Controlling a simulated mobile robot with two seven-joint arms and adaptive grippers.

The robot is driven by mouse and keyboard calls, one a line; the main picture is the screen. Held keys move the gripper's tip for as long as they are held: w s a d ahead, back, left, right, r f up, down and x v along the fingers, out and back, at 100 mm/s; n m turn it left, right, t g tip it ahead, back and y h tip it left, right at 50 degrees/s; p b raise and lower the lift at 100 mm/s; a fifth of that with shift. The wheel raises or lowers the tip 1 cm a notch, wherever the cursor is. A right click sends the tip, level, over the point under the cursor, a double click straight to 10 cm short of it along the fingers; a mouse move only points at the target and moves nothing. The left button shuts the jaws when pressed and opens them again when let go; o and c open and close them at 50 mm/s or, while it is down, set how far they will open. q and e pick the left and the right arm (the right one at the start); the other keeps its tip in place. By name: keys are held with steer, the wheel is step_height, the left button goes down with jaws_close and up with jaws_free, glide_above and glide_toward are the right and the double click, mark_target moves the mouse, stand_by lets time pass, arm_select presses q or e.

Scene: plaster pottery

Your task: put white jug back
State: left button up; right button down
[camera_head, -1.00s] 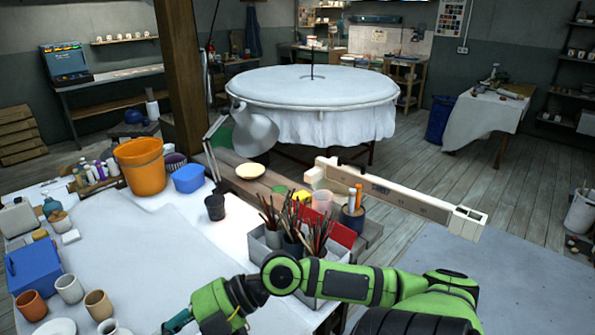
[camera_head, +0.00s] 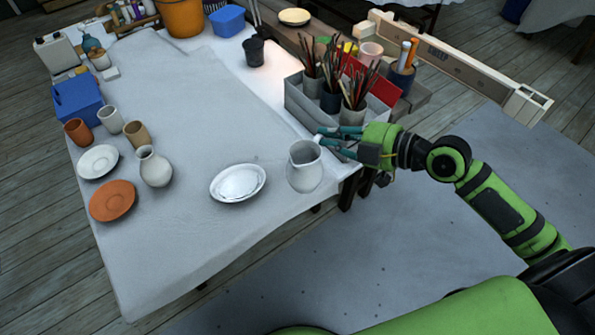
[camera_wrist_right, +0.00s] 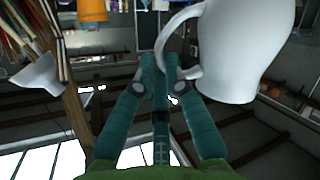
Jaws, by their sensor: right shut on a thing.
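The white jug (camera_head: 304,174) is upright at the right-hand edge of the table in the head view. I cannot tell whether its base touches the cloth. My right gripper (camera_head: 336,142) comes in from the right and is shut on the jug's handle. In the right wrist view the jug (camera_wrist_right: 240,50) fills the upper right, and the teal fingers (camera_wrist_right: 165,70) meet at its handle. The fingertips partly hide the handle. My left gripper is not in view.
A white plate (camera_head: 238,183) lies left of the jug. Further left are a white vase (camera_head: 155,168), an orange plate (camera_head: 112,201) and several cups. A grey box (camera_head: 302,101) with brushes stands just behind the gripper. The front-middle cloth (camera_head: 190,245) is clear.

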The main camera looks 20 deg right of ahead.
steer(key=w+d+f+m+t+h+b, duration=0.1)
steer(key=w+f+m+t+h+b, duration=0.1)
steer(key=w+f+h+b, duration=0.3)
steer(key=w+d+f+m+t+b, duration=0.1)
steer(key=w+m+b, duration=0.15)
steer(key=w, duration=0.55)
steer(key=shift+s+f, duration=0.15)
steer(key=shift+f, duration=2.2)
steer(key=shift+s+f, duration=0.1)
steer(key=shift+f, duration=2.2)
steer(key=shift+f, duration=0.2)
steer(key=c, duration=1.3)
jaws_free()
steer(key=shift+s+r, duration=0.1)
steer(key=shift+r, duration=0.05)
steer(key=v, duration=1.2)
